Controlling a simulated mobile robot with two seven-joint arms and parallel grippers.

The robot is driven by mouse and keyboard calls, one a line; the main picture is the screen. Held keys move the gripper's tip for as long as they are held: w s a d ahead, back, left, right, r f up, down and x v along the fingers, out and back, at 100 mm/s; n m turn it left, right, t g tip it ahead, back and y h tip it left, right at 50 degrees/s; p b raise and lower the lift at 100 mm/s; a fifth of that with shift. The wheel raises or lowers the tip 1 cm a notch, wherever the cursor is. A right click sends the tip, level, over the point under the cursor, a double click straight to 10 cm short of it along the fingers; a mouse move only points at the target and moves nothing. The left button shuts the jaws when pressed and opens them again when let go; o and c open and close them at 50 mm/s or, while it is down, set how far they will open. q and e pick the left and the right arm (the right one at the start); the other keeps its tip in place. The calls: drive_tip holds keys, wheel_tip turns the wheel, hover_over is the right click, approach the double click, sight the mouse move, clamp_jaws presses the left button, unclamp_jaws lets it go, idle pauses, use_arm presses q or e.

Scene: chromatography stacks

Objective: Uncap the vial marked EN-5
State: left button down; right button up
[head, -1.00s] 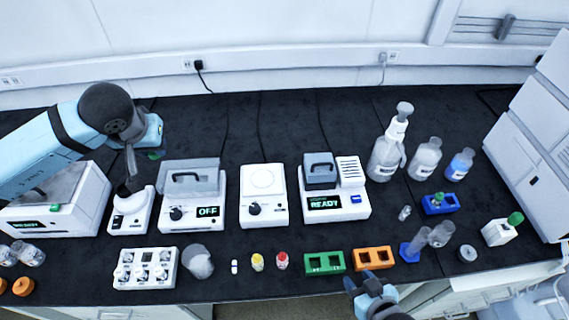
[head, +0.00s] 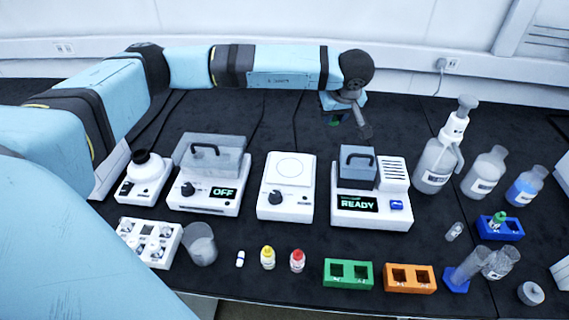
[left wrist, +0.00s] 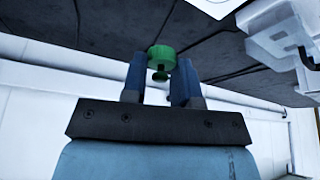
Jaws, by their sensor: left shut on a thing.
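My left gripper (head: 334,119) is raised over the back of the bench, behind the device reading READY. In the left wrist view its two blue fingers (left wrist: 162,80) are shut on a green cap (left wrist: 162,57) with a narrow stem; no vial body shows with it. The green cap also shows as a small patch in the head view (head: 335,123). A small vial with a green top (head: 498,219) stands in a blue rack (head: 510,235) at the right. No EN-5 marking can be read. My right gripper is out of view.
The READY device (head: 385,216), a white stirrer-like unit (head: 285,207) and the OFF unit (head: 205,202) line the bench. Green (head: 348,284) and orange (head: 410,291) racks stand in front. Bottles (head: 436,172) stand at right. The back strip of bench is mostly clear.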

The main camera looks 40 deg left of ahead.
use_arm(q)
drive_tip(key=w+a+f+n+g+y+b, duration=0.1)
drive_tip(key=w+a+f+n+g+b, duration=0.1)
drive_tip(key=w+a+f+n+b, duration=0.5)
wheel_tip(320, 180, up, 3)
drive_tip(key=n+g+b, duration=0.3)
drive_tip(key=n+b, duration=0.3)
drive_tip(key=b, duration=0.2)
hover_over(305, 151)
drive_tip(key=d, duration=0.1)
drive_tip(key=shift+m, duration=0.3)
wheel_tip(305, 151, down, 12)
drive_tip(key=b, duration=0.3)
drive_tip(key=shift+w+d+f, duration=0.1)
drive_tip(key=shift+w, duration=0.05)
drive_tip(key=shift+f+b, duration=0.3)
drive_tip(key=shift+f, duration=0.3)
wheel_tip(305, 151, down, 6)
drive_tip(key=shift+r+b, duration=0.15)
drive_tip(key=shift+b, duration=0.7)
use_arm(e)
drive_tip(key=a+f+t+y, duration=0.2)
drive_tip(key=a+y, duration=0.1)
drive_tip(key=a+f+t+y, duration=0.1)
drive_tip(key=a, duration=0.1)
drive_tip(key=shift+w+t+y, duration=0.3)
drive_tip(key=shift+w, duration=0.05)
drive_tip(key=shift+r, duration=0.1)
